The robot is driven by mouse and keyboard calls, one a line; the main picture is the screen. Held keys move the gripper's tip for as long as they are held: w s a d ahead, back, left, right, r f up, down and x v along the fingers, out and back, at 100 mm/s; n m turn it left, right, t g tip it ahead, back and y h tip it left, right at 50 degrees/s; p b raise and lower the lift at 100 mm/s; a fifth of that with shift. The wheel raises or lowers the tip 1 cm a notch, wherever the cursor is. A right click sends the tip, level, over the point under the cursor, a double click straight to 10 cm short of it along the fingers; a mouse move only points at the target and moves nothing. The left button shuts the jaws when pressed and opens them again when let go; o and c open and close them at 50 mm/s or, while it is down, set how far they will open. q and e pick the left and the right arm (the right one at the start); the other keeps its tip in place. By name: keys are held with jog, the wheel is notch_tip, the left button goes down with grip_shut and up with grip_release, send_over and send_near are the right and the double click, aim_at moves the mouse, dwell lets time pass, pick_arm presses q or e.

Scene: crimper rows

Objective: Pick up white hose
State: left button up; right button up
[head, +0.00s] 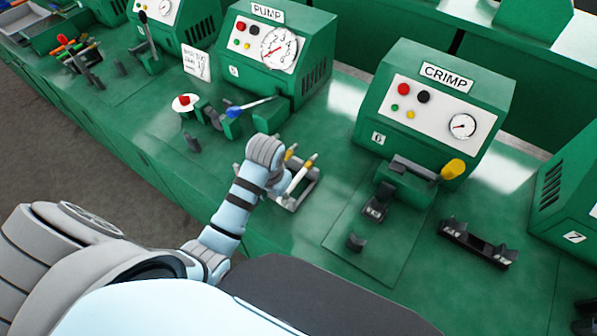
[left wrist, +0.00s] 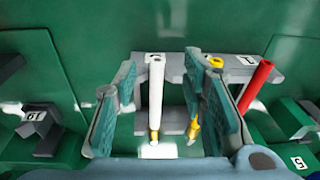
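The white hose (left wrist: 156,90) with a yellow end lies on a grey rack (left wrist: 145,70) in the left wrist view. In the head view the white hose (head: 299,179) lies on the rack's right side, its yellow end pointing away from me. My left gripper (left wrist: 160,72) is open, one teal finger on each side of the hose, with visible gaps. A second yellow-ended piece (left wrist: 193,130) is mostly hidden behind the right finger. In the head view my left gripper (head: 274,172) is over the rack and its fingers are hard to see. My right gripper is not in view.
The green PUMP box (head: 275,50) stands behind the rack, and the green CRIMP box (head: 436,110) stands to the right. A lever with a yellow knob (head: 453,169) and a black holder (head: 478,244) are right of the rack. A red rod (left wrist: 256,85) shows beside the gripper.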

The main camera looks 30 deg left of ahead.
pick_arm(q)
jog(key=w+d+r+g, duration=0.1)
jog(key=w+r, duration=0.8)
jog(key=w, duration=0.1)
jog(key=b, duration=0.3)
send_over(299, 175)
jog(key=s, duration=0.1)
jog(key=shift+m+h, duration=0.3)
notch_tip(299, 175, down, 7)
jog(key=shift+s+f, duration=0.1)
jog(key=shift+f, duration=0.1)
jog(key=f, duration=0.3)
jog(key=w+f+b, duration=0.1)
jog(key=f, duration=0.2)
jog(key=shift+w, duration=0.1)
jog(key=shift+r, duration=0.15)
grip_shut()
